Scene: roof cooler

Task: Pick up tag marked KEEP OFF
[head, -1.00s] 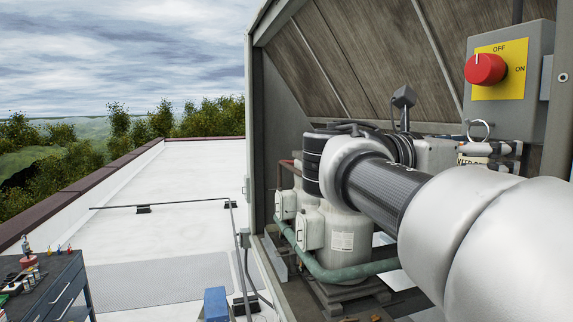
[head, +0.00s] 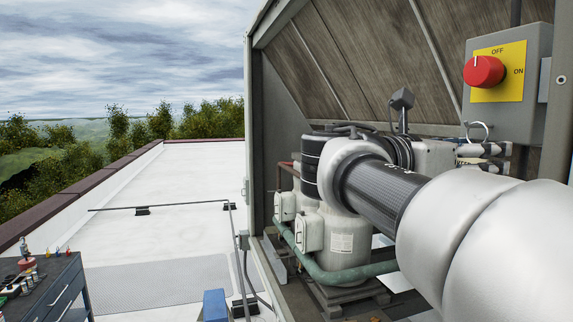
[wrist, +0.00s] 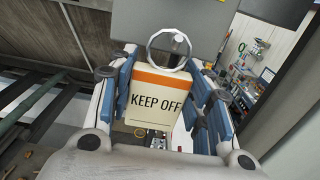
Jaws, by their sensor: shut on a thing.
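The cream tag marked KEEP OFF (wrist: 157,108), with an orange band along its top, hangs upright between the blue finger pads in the wrist view. My gripper (wrist: 163,88) is shut on it from both sides. A clear ring (wrist: 169,47) is at the tag's top, in front of the grey switch box's underside. The ring also shows in the head view (head: 477,131), below the box. I cannot tell whether it is still hooked there. In the head view my gripper (head: 484,156) shows at the right, and my wrist hides most of the tag.
The grey switch box (head: 540,85) with a red knob (head: 484,71) stands close above my gripper. Compressor tanks (head: 342,240) and a green pipe (head: 340,272) lie below my arm. A tool cart (head: 45,292) stands on the open roof at far left.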

